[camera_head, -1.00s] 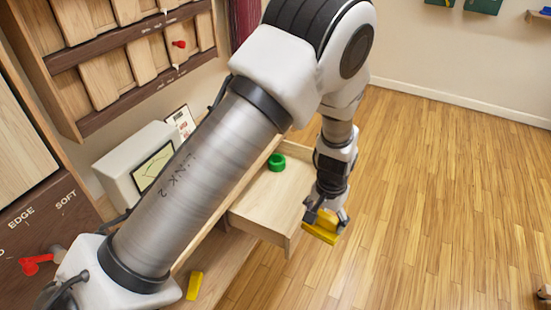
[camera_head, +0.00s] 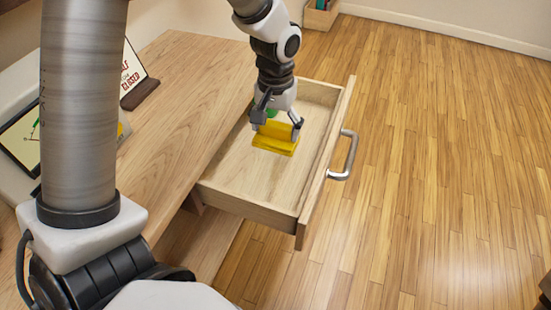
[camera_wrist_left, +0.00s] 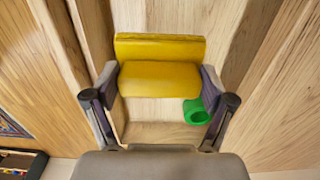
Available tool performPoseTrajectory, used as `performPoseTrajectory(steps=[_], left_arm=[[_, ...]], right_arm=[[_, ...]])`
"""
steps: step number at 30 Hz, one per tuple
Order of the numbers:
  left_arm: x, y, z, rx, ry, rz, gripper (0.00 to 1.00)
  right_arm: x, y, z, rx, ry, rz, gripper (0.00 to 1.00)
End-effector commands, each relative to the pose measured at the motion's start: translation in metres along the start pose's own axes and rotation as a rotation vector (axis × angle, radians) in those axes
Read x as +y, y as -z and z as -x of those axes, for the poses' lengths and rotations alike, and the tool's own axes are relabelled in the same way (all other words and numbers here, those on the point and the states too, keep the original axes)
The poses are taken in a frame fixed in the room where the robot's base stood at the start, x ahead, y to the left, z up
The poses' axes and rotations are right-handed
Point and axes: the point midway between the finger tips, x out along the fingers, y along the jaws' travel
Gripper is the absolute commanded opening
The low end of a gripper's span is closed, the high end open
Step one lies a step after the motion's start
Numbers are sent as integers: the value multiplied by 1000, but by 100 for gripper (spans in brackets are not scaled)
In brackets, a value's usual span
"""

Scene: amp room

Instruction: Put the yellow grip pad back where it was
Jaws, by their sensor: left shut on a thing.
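The yellow grip pad (camera_head: 276,137) is held between the fingers of my left gripper (camera_head: 277,123), over the open drawer (camera_head: 250,178). In the left wrist view the pad (camera_wrist_left: 160,75) is a yellow L-shaped block gripped at both ends by the fingers (camera_wrist_left: 159,88). I cannot tell whether the pad touches the drawer floor. A green ring-like piece (camera_wrist_left: 196,111) lies in the drawer, close to the pad in the wrist view; in the head view it (camera_head: 271,112) is mostly hidden behind the gripper. My right gripper is not in view.
The drawer's front panel with a metal handle (camera_head: 345,156) stands out to the right, over open wooden floor (camera_head: 430,150). The wooden desk top (camera_head: 185,90) is to the left. A small framed sign (camera_head: 134,75) and a white device with a screen (camera_head: 22,140) stand on it.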

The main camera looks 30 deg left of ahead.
Motion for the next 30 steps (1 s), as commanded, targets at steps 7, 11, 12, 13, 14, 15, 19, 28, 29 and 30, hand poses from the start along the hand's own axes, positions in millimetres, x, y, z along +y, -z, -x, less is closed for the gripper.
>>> performPoseTrajectory(steps=[7,11,12,13,14,15,19,28,29,30], left_arm=[[-1,-2,-50,-3,1,2,45],[-1,-1,-67,-2,1,2,45],[-1,-1,-73,-2,1,2,45],[-1,-1,-78,-2,0,2,45],[-1,-1,-84,-3,1,2,45],[-1,-1,-91,-2,1,1,45],[-1,-1,-100,0,0,2,45],[-1,-1,-103,1,0,2,45],[-1,-1,-102,1,0,2,90],[-1,-1,-102,1,0,2,100]], right_arm=[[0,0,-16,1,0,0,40],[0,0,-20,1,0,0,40],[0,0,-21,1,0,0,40],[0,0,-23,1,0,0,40],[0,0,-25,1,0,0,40],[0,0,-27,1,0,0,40],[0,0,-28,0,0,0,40],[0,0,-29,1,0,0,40],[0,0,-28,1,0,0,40],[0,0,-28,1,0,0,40]])
